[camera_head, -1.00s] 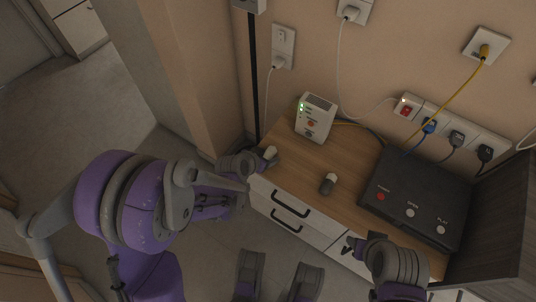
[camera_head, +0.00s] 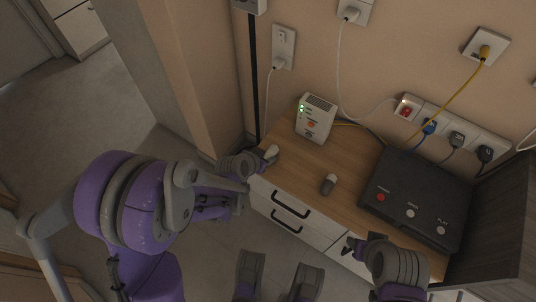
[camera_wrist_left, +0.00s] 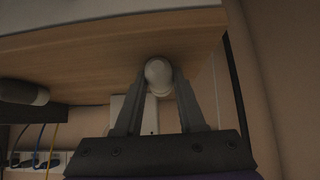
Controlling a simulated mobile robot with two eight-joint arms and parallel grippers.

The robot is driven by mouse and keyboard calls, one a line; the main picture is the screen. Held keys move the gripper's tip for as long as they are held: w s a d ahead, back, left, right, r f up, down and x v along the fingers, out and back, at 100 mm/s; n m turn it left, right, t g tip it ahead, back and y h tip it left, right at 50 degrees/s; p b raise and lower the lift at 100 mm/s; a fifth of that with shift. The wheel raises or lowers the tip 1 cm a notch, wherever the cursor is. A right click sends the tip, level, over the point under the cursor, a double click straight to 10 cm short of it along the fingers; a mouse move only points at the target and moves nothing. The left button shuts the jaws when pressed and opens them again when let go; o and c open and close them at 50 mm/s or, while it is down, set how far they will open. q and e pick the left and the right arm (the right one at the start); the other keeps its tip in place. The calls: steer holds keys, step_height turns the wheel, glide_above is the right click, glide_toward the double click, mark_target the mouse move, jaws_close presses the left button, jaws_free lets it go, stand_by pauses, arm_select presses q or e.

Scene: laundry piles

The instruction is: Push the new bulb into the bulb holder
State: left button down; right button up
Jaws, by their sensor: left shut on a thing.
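A white bulb (camera_head: 272,151) is held at the tip of my left gripper (camera_head: 264,157), at the left front corner of the wooden cabinet top. The left wrist view shows the bulb's round end (camera_wrist_left: 158,72) between the two grey fingers (camera_wrist_left: 158,92), which are shut on it. A short dark cylinder with a pale end (camera_head: 329,184) lies on the cabinet top, apart from the bulb; I cannot tell whether it is the bulb holder. It also shows in the left wrist view (camera_wrist_left: 22,92). My right gripper (camera_head: 352,246) is near the cabinet's front right; its opening is unclear.
A white box with green lights (camera_head: 315,119) stands at the back left of the cabinet top (camera_head: 295,172). A black box with several buttons (camera_head: 415,197) fills the right side. Cables run to wall sockets and a power strip (camera_head: 450,128). Wood between the boxes is mostly clear.

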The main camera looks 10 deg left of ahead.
mark_target(267, 155)
arm_select(q)
steer(key=shift+r, duration=0.1)
steer(key=shift+r+p, duration=2.4)
steer(key=shift+r, duration=1.05)
arm_select(e)
steer(key=r, duration=0.5)
steer(key=shift+s+r, duration=0.25)
steer(key=shift+r, duration=0.05)
arm_select(q)
steer(key=shift+w, duration=0.1)
